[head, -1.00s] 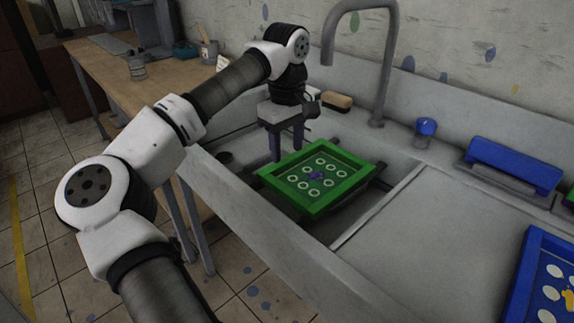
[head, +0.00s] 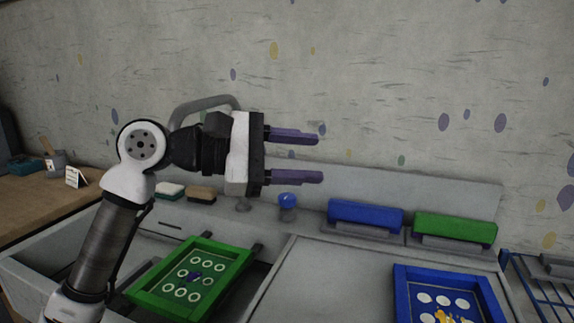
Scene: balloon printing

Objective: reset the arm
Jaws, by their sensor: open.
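My gripper (head: 320,159) is raised above the sink area, in front of the wall. Its two purple fingers point to the right and stand wide apart, with nothing between them. A green frame with white rings and a purple blot (head: 158,292) rests over the sink basin, below and left of the gripper, apart from it.
A blue frame (head: 402,285) with white dots and an orange blot lies on the counter at right. A blue squeegee (head: 365,216) and a green squeegee (head: 455,229) stand along the back. A blue-capped jar (head: 288,204), sponges (head: 201,194), a faucet (head: 205,103) and a wire rack (head: 545,290) are nearby.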

